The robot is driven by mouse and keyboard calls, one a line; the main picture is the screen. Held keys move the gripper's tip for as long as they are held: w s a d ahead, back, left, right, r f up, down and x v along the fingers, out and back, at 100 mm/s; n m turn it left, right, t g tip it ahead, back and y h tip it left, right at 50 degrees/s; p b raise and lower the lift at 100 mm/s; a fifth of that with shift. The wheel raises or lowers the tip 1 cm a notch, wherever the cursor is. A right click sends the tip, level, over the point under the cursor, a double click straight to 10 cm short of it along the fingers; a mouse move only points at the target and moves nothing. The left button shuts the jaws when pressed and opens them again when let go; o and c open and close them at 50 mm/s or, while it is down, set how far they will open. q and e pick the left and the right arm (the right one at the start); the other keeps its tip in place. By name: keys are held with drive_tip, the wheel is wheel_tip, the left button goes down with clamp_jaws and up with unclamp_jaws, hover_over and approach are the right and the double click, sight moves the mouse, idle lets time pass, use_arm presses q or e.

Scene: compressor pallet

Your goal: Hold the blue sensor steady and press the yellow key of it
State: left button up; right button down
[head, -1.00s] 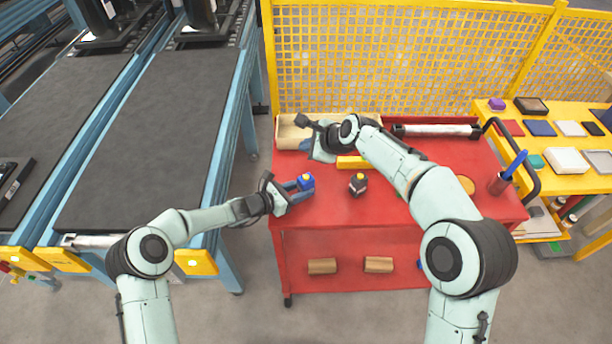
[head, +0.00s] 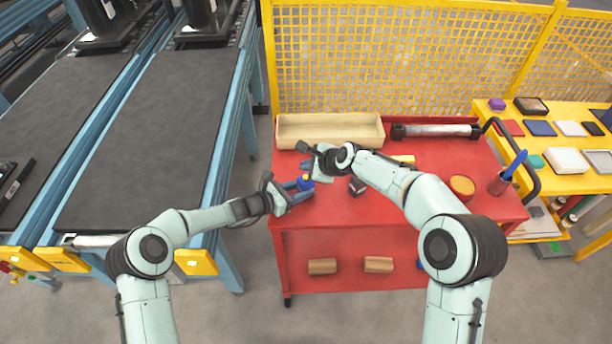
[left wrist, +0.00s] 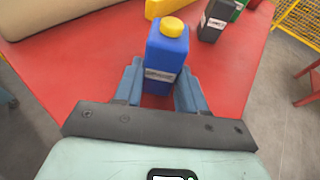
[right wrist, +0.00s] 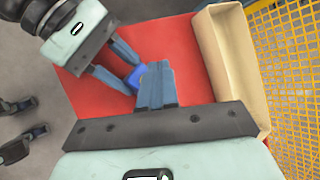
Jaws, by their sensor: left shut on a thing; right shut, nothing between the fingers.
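The blue sensor (head: 304,184) stands upright at the left front of the red cart top. Its yellow key (left wrist: 173,27) is the round cap on top, uncovered in the left wrist view. My left gripper (head: 299,187) is shut on the sensor's sides; its fingers flank the body in the left wrist view (left wrist: 160,88). My right gripper (head: 304,164) is shut and empty, just behind and above the sensor in the head view. In the right wrist view its fingertips (right wrist: 155,70) partly cover the sensor (right wrist: 135,77) and hide the key.
A dark sensor (head: 357,186) stands right of the blue one, close to my right arm. A beige tray (head: 330,118) lies at the back of the red cart (head: 330,211). A yellow block (head: 403,159), a round tin (head: 462,186) and a cup (head: 501,183) are further right.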

drive_tip(key=shift+f, duration=0.55)
drive_tip(key=shift+f, duration=0.1)
idle(1.6)
drive_tip(key=shift+f, duration=0.35)
drive_tip(key=shift+f, duration=0.5)
idle(1.8)
drive_tip(key=shift+r, duration=0.95)
drive_tip(key=shift+r, duration=2.5)
